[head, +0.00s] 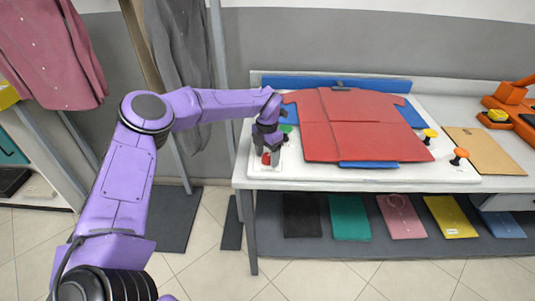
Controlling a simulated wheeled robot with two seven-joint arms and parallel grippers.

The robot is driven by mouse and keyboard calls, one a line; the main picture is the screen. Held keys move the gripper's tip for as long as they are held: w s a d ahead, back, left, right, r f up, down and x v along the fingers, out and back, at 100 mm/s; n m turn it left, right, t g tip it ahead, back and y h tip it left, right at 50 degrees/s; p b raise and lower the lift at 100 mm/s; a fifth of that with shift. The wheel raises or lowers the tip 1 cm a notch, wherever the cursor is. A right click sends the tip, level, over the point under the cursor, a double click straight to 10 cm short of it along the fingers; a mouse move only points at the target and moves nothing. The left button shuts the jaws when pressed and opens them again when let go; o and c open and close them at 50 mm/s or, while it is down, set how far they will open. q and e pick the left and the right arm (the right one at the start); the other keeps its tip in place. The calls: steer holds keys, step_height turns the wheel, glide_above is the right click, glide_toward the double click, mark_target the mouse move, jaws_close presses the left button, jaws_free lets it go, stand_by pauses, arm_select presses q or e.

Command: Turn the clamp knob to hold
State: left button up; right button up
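My purple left arm reaches in from the left, and its gripper (268,151) points down at the left end of the table. A red knob (267,159) on a white panel is at the fingertips and partly covered by them. I cannot tell whether the fingers touch it or how far apart they are. A green knob or button (286,129) sits just behind the gripper. At the right end of the board are a yellow knob (430,133) and an orange knob (459,155). No label shows which is the clamp knob. My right gripper is not in view.
A red folded shirt (360,125) lies on blue panels on the white table (400,184). A brown board (485,150) and an orange device (515,100) are at right. Several coloured folded pieces lie on the shelf below. Clothes hang at left.

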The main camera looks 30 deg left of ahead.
mark_target(267, 156)
arm_select(q)
steer(key=shift+r, duration=0.1)
step_height(267, 156, up, 10)
steer(key=b, duration=0.2)
steer(key=shift+r, duration=0.2)
steer(key=shift+a, duration=0.1)
stand_by(0.4)
